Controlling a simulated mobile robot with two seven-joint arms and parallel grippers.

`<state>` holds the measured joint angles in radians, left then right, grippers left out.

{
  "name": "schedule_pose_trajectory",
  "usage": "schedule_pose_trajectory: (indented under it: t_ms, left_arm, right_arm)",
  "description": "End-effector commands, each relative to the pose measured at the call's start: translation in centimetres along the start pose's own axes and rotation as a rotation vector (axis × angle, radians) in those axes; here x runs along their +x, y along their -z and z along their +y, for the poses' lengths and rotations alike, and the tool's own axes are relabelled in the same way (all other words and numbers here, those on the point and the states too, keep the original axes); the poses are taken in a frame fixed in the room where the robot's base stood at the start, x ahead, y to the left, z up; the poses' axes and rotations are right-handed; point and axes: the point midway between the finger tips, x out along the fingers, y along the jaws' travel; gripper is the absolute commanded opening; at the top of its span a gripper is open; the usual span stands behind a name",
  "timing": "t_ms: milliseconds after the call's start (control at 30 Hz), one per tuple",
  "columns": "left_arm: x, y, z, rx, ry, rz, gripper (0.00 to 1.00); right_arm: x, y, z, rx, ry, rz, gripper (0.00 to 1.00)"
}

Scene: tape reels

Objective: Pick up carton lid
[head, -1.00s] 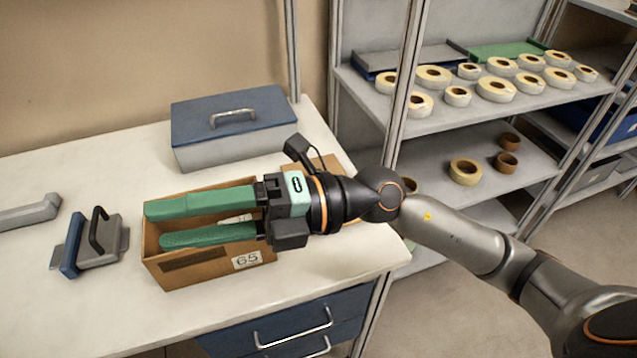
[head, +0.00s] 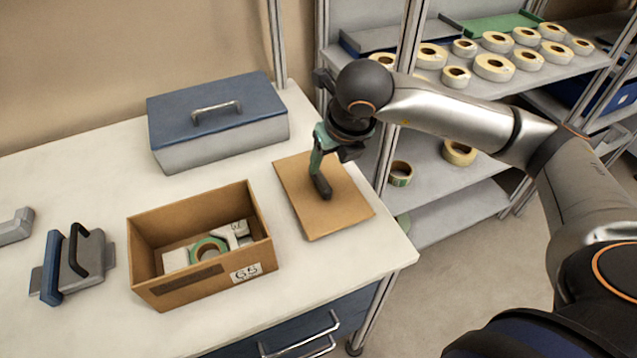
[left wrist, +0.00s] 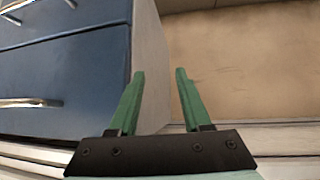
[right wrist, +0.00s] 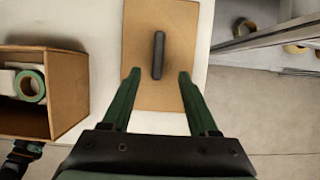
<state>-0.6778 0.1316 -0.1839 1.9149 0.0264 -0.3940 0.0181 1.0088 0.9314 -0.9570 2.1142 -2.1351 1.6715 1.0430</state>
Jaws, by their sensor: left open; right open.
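The carton lid (head: 338,205) is a flat brown board lying on the white table, right of the open carton (head: 185,290). In the right wrist view the lid (right wrist: 181,40) shows a dark bar handle (right wrist: 158,55) at its middle. My right gripper (head: 322,190) points down over the lid; in the right wrist view it (right wrist: 157,78) is open, its fingertips either side of the handle's near end, with nothing held. Whether it touches the lid I cannot tell. My left gripper (left wrist: 160,75) is open and empty beside blue drawers, outside the head view.
The carton holds a green-rimmed tape reel (head: 208,250) and white pieces. A blue-lidded grey box (head: 220,135) stands behind. A tape dispenser-like tool (head: 75,262) lies at left. A metal shelf post (head: 405,60) and shelves of tape reels stand close at right.

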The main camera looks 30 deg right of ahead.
Motion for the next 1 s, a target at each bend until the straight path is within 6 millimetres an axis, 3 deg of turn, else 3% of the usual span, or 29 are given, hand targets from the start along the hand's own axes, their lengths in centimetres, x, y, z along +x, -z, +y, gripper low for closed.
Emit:
schedule_pose_trajectory:
  t_ms: [100,367,633,933,1000]
  left_arm:
    - [-0.2,0.1,0.0,0.000,0.000,-0.002,0.48]
    - [-0.4,0.3,0.1,-0.001,0.000,-0.002,0.48]
    - [-0.9,0.8,0.1,-0.001,0.000,-0.003,0.48]
    - [-0.9,0.8,0.1,-0.001,0.000,-0.003,0.48]
    - [-0.9,0.8,0.1,-0.001,0.000,-0.003,0.48]
  right_arm:
    - [2.1,0.0,0.1,-0.001,-0.001,0.003,0.60]
    - [4.2,0.1,0.1,-0.003,-0.003,0.003,0.60]
    - [8.0,0.1,0.3,-0.002,-0.004,0.002,0.60]
    - [8.8,0.2,0.3,-0.003,-0.005,0.001,0.60]
    - [8.8,0.2,0.3,-0.003,-0.005,0.001,0.54]
